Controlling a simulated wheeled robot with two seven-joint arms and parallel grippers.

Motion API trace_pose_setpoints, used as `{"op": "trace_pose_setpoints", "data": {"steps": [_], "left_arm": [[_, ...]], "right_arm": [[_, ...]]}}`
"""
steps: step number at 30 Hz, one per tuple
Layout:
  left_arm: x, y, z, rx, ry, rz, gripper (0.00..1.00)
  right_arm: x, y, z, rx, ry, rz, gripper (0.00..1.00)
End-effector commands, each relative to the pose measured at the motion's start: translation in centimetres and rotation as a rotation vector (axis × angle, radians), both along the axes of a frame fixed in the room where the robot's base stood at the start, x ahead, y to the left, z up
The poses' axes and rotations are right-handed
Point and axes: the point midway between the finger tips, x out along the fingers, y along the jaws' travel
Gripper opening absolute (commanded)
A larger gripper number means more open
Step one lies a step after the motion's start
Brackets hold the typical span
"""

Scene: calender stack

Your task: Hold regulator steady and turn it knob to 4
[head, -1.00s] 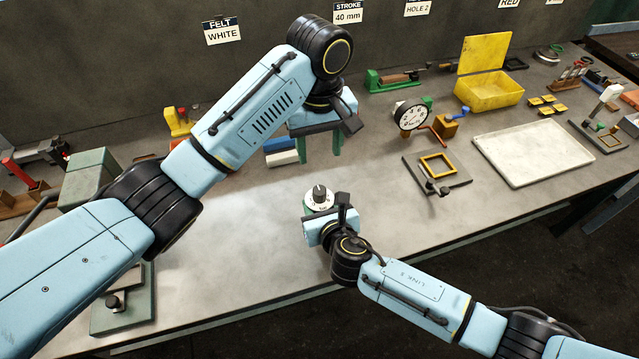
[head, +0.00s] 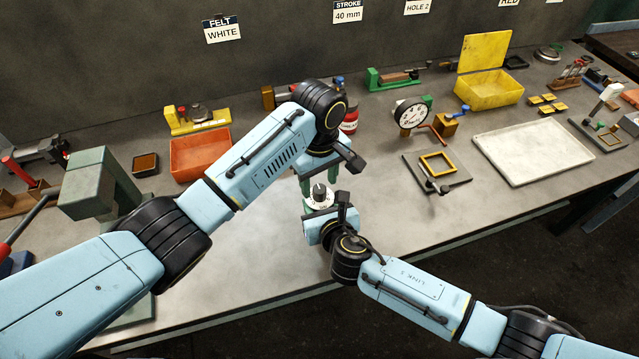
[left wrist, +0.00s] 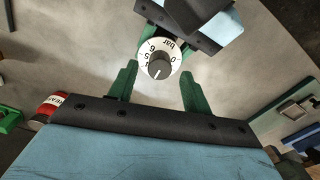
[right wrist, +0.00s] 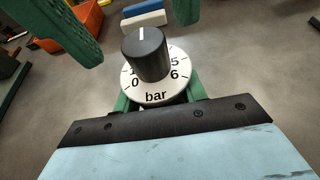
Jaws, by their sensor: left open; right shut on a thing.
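The regulator (head: 319,199) is a small upright unit with a white dial marked 0 to 6 and "bar", topped by a black knob (right wrist: 146,52). My right gripper (right wrist: 158,98) is shut on the regulator's body below the dial. The knob's white pointer line points away from "bar", roughly mid-scale; the number there is hidden. My left gripper (head: 318,180) is open above and just behind the regulator. In the left wrist view, the dial (left wrist: 176,56) and knob (left wrist: 160,69) appear between its green fingers, apparently without contact.
An orange bin (head: 200,155) and a yellow-based device (head: 198,120) stand back left. A red-labelled jar (head: 350,122) is behind my left gripper. A dial gauge (head: 411,113), a frame fixture (head: 437,166) and a white tray (head: 545,150) lie right. The bench front is mostly clear.

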Motion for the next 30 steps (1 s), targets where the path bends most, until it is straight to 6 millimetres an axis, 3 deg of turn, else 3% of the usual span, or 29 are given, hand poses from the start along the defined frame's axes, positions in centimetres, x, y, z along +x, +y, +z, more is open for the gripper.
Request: {"op": "trace_pose_setpoints", "data": {"steps": [6,15,25,30], "left_arm": [[0.0,0.0,-1.7,0.000,0.000,-0.001,0.49],[0.0,0.0,-1.9,0.000,0.000,-0.001,0.48],[0.0,0.0,-1.8,-0.001,-0.001,-0.001,0.05],[0.0,0.0,-1.8,-0.001,-0.001,-0.010,0.04]], "right_arm": [[0.0,0.0,-0.1,-0.001,0.002,0.000,0.03],[0.0,0.0,-0.1,0.000,0.001,0.000,0.03],[0.0,0.0,-0.1,0.000,0.001,0.000,0.03],[0.0,0.0,-0.1,0.000,0.001,0.000,0.03]]}}
